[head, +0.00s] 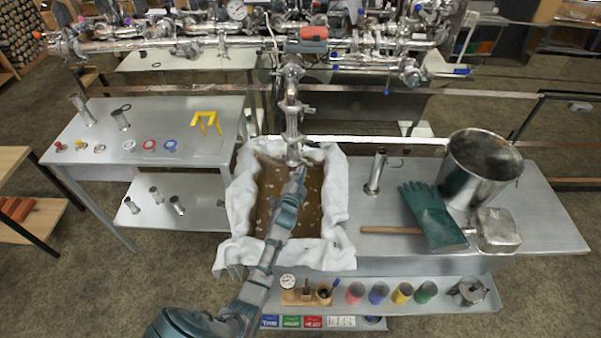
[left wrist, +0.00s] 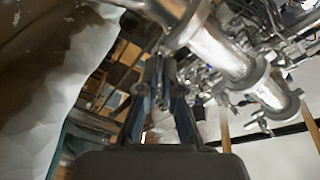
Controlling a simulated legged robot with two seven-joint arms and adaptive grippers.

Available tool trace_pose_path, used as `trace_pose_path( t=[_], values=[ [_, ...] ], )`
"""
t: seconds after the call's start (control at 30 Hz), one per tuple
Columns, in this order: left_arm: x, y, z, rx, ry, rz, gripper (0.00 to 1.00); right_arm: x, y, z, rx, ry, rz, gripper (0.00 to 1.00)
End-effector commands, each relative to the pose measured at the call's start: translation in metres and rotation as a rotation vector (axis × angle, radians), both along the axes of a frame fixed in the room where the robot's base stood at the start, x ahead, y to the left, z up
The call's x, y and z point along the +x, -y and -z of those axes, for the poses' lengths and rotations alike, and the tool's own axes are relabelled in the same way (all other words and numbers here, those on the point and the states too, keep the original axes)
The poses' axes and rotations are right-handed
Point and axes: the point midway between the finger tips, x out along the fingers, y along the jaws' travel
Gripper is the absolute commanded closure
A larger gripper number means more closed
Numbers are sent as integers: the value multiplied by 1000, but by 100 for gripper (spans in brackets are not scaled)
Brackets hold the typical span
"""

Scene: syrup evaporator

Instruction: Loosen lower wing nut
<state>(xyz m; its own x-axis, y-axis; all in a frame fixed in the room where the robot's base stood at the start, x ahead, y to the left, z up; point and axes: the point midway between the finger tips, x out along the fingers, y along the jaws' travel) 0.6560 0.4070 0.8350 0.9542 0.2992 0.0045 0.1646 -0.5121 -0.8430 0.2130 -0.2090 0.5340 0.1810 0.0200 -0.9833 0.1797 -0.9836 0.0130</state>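A vertical steel pipe (head: 292,105) hangs from the horizontal pipework above a cloth-lined basin. An upper clamp (head: 294,110) with a small wing nut to its right sits midway down. A lower clamp (head: 296,160) with a small wing nut is near the pipe's bottom end. My left gripper (head: 299,173) is just below and beside that lower clamp, over the basin. In the left wrist view its fingers (left wrist: 160,72) converge with the tips close together. The pipe (left wrist: 220,50) runs just above and right of them. I see nothing clearly between the tips.
The basin of brown liquid (head: 268,195) is draped with white cloth (head: 336,195). A side table (head: 190,115) at left holds gaskets, clamps and a yellow stand (head: 207,121).

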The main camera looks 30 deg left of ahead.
Motion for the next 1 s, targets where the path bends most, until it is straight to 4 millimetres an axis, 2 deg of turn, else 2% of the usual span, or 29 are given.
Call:
trace_pose_path(
  t=[0.6,1.0],
  values=[
    [-2,0,7,-535,150,-3,100,-22,3,52,-3,-24,-6,60],
    [-2,0,9,-727,209,-4,100,-33,5,70,-5,-30,-8,60]
  ],
)
